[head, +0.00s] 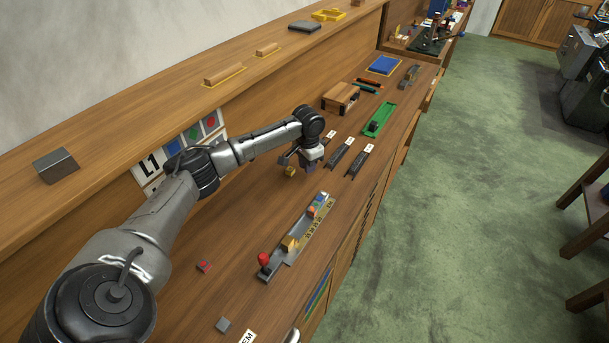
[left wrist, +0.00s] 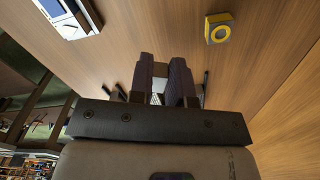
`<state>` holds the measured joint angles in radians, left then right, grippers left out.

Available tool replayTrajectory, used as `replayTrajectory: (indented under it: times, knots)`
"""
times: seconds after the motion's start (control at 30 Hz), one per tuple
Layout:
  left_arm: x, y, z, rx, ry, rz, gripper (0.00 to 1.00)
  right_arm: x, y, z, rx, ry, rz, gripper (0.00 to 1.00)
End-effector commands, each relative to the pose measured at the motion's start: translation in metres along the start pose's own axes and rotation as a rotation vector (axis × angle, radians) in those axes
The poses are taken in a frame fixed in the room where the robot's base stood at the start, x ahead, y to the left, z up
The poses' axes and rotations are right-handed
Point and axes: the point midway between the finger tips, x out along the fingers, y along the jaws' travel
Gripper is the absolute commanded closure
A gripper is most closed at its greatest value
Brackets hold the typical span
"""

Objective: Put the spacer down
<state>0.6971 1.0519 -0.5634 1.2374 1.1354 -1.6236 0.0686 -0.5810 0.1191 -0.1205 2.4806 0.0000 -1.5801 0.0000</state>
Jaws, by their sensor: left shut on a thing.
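My left gripper (head: 310,163) is over the bench top, fingers pointing down, near the middle of the bench. In the left wrist view its two dark fingers (left wrist: 165,75) are closed on a small pale piece (left wrist: 159,71), which I take to be the spacer. The piece is mostly hidden by the fingers, and I cannot tell whether it touches the wood. A small yellow block (head: 291,171) sits on the bench just left of the gripper. In the left wrist view the block (left wrist: 218,28) shows a yellow ring on its face. My right gripper is out of view.
A long grey tray (head: 290,255) with several coloured pieces and a red knob lies nearer. Dark narrow holders (head: 340,155) with white labels stand right of the gripper. A wooden box (head: 341,97) and green tray (head: 376,122) lie beyond. Bare wood surrounds the yellow block.

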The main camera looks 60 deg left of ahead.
Motion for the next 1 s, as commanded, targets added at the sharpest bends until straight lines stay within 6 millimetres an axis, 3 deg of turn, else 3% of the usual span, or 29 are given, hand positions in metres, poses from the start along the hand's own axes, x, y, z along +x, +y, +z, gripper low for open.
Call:
replayTrajectory:
  times: [0.33,0.63,1.0]
  knots:
    - [0.013,-0.010,0.007,0.001,0.000,0.001,1.00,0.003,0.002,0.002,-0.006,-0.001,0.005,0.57]
    - [0.047,-0.009,0.007,0.000,-0.001,0.001,1.00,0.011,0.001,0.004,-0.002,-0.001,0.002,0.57]
    - [0.049,-0.009,0.007,0.000,0.000,0.000,1.00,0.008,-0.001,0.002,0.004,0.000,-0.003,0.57]
